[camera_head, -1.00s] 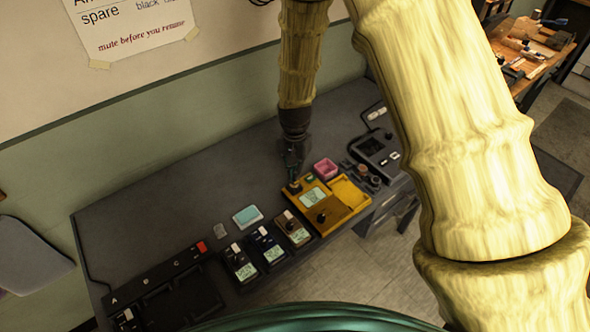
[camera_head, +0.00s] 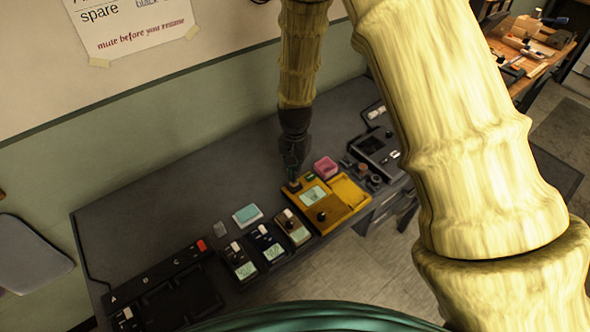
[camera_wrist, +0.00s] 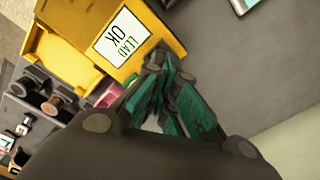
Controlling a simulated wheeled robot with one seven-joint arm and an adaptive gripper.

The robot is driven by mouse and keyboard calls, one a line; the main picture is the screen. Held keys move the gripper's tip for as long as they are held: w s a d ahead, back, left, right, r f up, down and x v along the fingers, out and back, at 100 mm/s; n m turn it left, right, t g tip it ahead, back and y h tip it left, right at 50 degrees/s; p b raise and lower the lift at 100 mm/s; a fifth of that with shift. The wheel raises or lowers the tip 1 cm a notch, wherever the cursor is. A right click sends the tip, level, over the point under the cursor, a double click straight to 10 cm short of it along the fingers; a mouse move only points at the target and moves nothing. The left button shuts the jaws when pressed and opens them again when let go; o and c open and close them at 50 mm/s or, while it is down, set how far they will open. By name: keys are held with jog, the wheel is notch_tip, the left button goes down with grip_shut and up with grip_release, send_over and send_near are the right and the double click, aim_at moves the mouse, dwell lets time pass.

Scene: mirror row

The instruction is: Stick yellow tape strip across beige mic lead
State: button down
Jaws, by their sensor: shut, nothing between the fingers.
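My gripper (camera_head: 292,182) points down at the back left corner of a yellow tester box (camera_head: 330,217). In the wrist view its teal-padded fingers (camera_wrist: 160,62) are shut together with nothing between them, their tips beside the box's display. The display (camera_wrist: 121,38) reads "LEAD OK". Whether the fingertips touch the box (camera_wrist: 75,38) I cannot tell. I cannot make out a yellow tape strip or a beige mic lead in either view.
A pink container (camera_head: 326,167) and a dark device (camera_head: 378,148) stand right of my gripper. Several small units (camera_head: 268,245), a light blue pad (camera_head: 246,215) and a black rack marked A, B, C (camera_head: 155,280) are at the left. The table's back left is clear.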

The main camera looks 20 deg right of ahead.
dwell(0.4)
notch_tip(320, 180, up, 7)
jog(key=p, duration=0.5)
dwell(0.5)
dwell(0.4)
